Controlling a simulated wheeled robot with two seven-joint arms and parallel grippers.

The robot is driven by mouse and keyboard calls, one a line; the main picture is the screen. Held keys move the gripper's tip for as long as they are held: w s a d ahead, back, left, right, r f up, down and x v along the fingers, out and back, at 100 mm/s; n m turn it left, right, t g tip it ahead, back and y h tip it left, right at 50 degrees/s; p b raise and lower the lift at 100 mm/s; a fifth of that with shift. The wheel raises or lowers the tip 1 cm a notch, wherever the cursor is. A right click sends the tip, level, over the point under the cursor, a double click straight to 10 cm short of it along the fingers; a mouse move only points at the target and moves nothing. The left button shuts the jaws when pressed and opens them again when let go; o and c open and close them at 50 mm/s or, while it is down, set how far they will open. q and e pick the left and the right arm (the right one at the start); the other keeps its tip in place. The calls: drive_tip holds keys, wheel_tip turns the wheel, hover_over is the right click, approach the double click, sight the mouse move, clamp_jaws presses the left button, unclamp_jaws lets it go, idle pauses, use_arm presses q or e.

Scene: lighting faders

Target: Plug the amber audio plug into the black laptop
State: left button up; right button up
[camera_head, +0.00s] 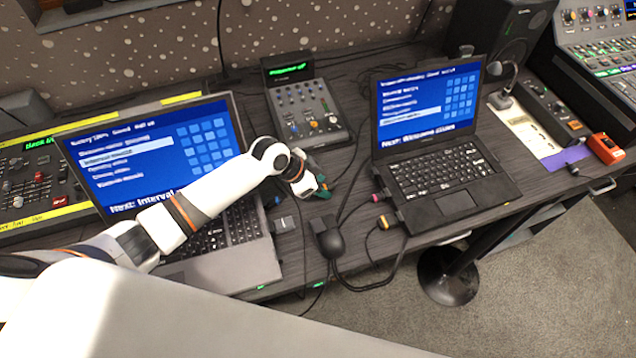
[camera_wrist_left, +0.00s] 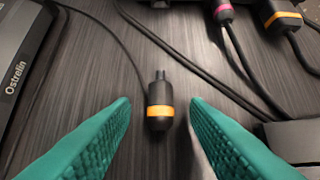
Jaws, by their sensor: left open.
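The black laptop (camera_head: 440,140) stands open at the right of the desk. A small black plug with an amber band (camera_wrist_left: 160,112) shows in the left wrist view, centred between my green fingers and apart from both. I cannot make this plug out in the head view, where my gripper and arm are in front. My left gripper (camera_head: 318,188) is open and empty, over the desk between the two laptops; its fingertips also show in the left wrist view (camera_wrist_left: 160,103). My right gripper is out of view.
A pink-banded plug (camera_head: 376,197) and an orange-banded plug (camera_head: 383,222) are at the black laptop's left side. A dark adapter (camera_head: 325,237) and loose cables lie in front. A grey laptop (camera_head: 255,262) is under my arm; a small mixer (camera_head: 305,105) stands behind.

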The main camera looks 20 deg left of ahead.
use_arm(q)
drive_tip(key=shift+c, duration=1.4)
clamp_jaws()
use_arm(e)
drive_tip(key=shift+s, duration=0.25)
use_arm(q)
drive_tip(key=shift+r, duration=0.15)
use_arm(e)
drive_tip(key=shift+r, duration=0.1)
